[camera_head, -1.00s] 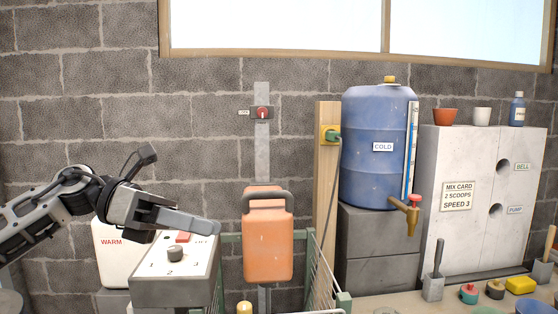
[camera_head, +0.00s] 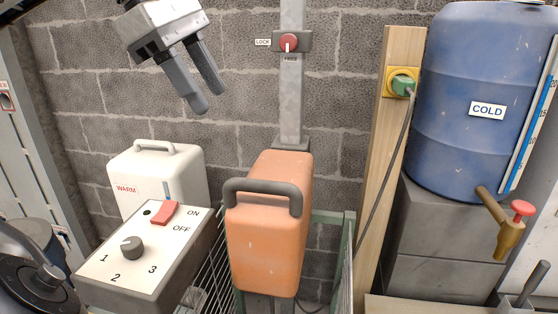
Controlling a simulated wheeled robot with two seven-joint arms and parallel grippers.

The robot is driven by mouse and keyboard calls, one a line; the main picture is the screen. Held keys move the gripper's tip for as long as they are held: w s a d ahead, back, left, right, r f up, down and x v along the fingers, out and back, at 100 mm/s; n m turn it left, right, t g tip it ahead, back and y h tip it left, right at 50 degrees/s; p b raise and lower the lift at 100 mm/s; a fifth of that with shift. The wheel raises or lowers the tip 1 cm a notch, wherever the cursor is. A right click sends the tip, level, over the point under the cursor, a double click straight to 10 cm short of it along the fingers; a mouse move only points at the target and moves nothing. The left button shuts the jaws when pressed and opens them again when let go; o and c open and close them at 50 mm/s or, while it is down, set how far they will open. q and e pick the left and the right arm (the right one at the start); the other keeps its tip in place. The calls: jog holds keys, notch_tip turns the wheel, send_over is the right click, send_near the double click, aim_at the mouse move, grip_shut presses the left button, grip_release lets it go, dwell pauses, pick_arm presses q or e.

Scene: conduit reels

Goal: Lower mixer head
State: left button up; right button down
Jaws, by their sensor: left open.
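The orange mixer head (camera_head: 268,240) stands in the middle of the head view, on a grey vertical rail (camera_head: 291,90). A dark bar handle (camera_head: 262,190) sticks out from its front near the top. A red lock knob (camera_head: 289,43) sits on the rail above the head, beside a LOCK label, with a FREE label below it. My left gripper (camera_head: 208,94) is open and empty, at the upper left, left of the knob and above the mixer head. Its two fingers point down and to the right. My right gripper is out of view.
A control box (camera_head: 150,260) with a dial and a red ON/OFF switch stands left of the head. Behind it is a white WARM container (camera_head: 160,180). A wooden post (camera_head: 390,150) with a yellow socket and a blue COLD barrel (camera_head: 465,110) stand right. Green-framed wire guards flank the head.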

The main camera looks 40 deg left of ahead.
aim_at(257, 181)
pick_arm(q)
jog(key=x, duration=1.5)
jog(key=shift+s+f+p, duration=0.15)
jog(key=shift+f+p, duration=0.1)
jog(key=shift+p, duration=0.05)
jog(key=shift+c, duration=0.2)
grip_shut()
jog(key=shift+f, duration=0.1)
